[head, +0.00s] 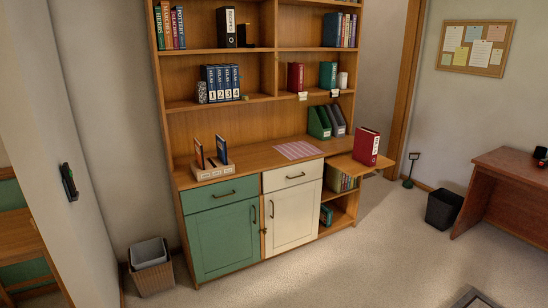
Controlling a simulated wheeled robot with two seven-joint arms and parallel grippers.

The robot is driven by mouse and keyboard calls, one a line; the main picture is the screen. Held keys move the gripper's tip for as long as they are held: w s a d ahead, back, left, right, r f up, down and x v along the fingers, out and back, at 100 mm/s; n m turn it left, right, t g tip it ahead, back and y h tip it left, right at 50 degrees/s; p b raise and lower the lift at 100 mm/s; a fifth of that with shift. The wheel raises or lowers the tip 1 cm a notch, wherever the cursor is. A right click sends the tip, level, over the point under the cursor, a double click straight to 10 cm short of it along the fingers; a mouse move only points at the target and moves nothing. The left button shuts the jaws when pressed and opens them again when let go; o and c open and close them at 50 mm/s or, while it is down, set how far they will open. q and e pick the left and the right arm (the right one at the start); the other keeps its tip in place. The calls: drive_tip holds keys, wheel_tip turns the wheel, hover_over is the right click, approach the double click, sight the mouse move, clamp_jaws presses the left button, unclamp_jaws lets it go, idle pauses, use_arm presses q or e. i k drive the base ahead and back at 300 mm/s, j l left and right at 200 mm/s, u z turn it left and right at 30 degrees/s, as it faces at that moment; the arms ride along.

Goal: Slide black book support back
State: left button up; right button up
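A small black upright piece that looks like the black book support (242,35) stands on the upper left shelf. It is just right of a black binder labelled RECIPES (230,27). Whether the two touch is too small to tell. A brown area lies right of the support on the same shelf. Neither of my grippers is in view.
The wooden shelf unit (218,52) also holds numbered atlases (222,82), colored books (171,27) and magazine files (319,122). A red binder (366,146) stands on a side shelf. A waste basket (150,267) stands at the lower left. The carpet in front is mostly clear.

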sight(241, 29)
drive_tip(key=i, duration=0.95)
drive_tip(key=i+l+u, duration=0.15)
drive_tip(key=i, duration=0.75)
